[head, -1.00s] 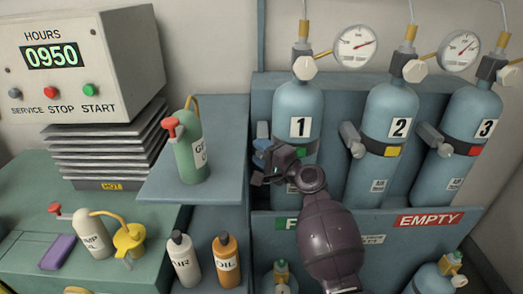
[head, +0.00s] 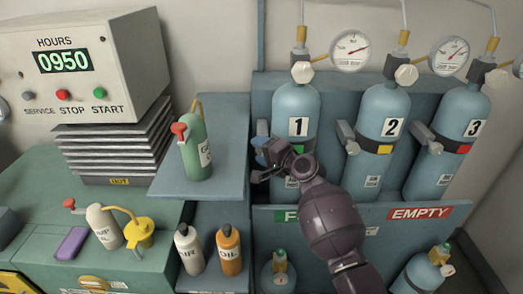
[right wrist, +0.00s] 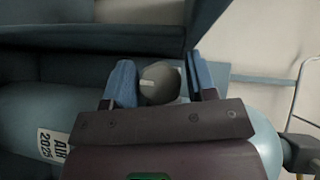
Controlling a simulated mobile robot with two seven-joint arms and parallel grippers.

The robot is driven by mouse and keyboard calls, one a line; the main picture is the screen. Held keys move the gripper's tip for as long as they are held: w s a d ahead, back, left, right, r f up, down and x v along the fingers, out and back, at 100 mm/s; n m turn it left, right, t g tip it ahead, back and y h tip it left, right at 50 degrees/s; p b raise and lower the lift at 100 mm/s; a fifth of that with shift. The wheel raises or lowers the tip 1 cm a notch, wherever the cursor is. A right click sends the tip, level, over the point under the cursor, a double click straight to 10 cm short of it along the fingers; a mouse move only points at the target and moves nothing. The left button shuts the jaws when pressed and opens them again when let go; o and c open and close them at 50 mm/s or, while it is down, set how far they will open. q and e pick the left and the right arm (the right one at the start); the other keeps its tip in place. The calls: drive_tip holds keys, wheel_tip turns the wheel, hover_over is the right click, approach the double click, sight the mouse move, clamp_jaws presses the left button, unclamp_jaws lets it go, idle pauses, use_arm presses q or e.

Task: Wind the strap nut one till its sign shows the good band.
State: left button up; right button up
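Bottle 1 (head: 296,100) is a blue cylinder standing in the rack, with a dark strap round it. The small sign (head: 300,149) on this strap shows green where it is not hidden. My right gripper (head: 268,153) is at the left side of this strap and hides the nut in the head view. In the right wrist view, strap nut one (right wrist: 161,84) is a grey knob with a pale mark. My left gripper is out of view.
Bottle 2 (head: 384,108) has a yellow sign and bottle 3 (head: 447,128) a red one. A green bottle (head: 196,148) stands on the shelf left of my gripper. Gauges (head: 350,50) are above. The rack's front panel (head: 335,228) is below.

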drive_tip(key=p+v, duration=0.1)
drive_tip(key=v, duration=0.9)
drive_tip(key=shift+s+d, duration=0.25)
drive_tip(key=shift+s, duration=0.05)
